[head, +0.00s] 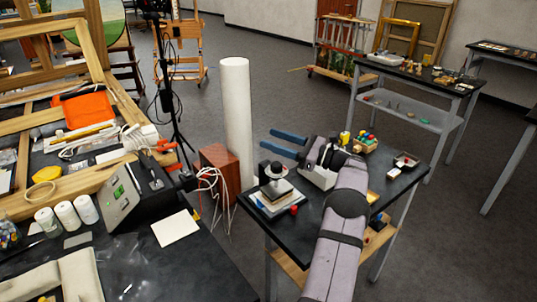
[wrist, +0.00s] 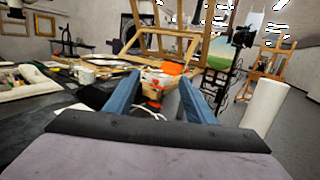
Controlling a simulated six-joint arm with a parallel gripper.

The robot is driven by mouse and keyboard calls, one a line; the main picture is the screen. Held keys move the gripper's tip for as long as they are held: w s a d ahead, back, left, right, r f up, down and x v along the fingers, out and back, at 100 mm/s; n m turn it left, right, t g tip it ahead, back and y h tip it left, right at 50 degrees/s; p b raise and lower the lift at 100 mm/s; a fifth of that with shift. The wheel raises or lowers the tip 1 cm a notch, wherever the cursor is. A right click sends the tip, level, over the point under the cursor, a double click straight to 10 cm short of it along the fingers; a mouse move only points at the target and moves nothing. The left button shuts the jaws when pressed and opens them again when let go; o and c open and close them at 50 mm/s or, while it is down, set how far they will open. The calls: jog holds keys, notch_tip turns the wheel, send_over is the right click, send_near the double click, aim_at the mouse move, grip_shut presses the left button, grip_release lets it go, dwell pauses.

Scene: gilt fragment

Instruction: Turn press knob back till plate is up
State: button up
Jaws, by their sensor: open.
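The press (head: 275,183) stands on the small dark table in the head view, with a dark round knob on top and a pale base under it. It is too small to tell how high its plate is. My gripper (head: 288,143) is open and empty, with blue fingers pointing left, above and behind the press and apart from it. In the wrist view my gripper (wrist: 158,92) shows its two fingers spread, facing the cluttered bench. The press does not show in the wrist view.
A small red knob (head: 294,210) lies by the press. Colourful small items (head: 365,140) and a little tray (head: 405,161) sit at the table's right. A tall white roll (head: 237,115) stands behind the press at left. A cluttered bench (head: 190,265) lies left across a gap.

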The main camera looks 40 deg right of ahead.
aim_at(269, 167)
jog(key=s+f+m+h+p, duration=0.1)
jog(key=f+h, duration=0.1)
jog(key=s+f+m+t+h+p, duration=0.1)
jog(key=s+f+m+h+p, duration=0.2)
jog(key=s+f+h+p, duration=0.1)
jog(key=h, duration=0.1)
jog(key=shift+s+a+f, duration=0.2)
jog(key=shift+a+f, duration=0.1)
jog(key=shift+f, duration=0.05)
jog(key=shift+s+a+f+m+h, duration=0.2)
jog(key=shift+s+f+m+h, duration=0.25)
jog(key=shift+f, duration=0.25)
jog(key=shift+w+a+r+p, duration=0.1)
jog(key=shift+w+a+p, duration=0.1)
jog(key=shift+w+p, duration=0.9)
jog(key=shift+w+a+p, duration=0.15)
jog(key=shift+w+p, duration=0.25)
jog(key=shift+w, duration=2.2)
jog(key=c, duration=1.1)
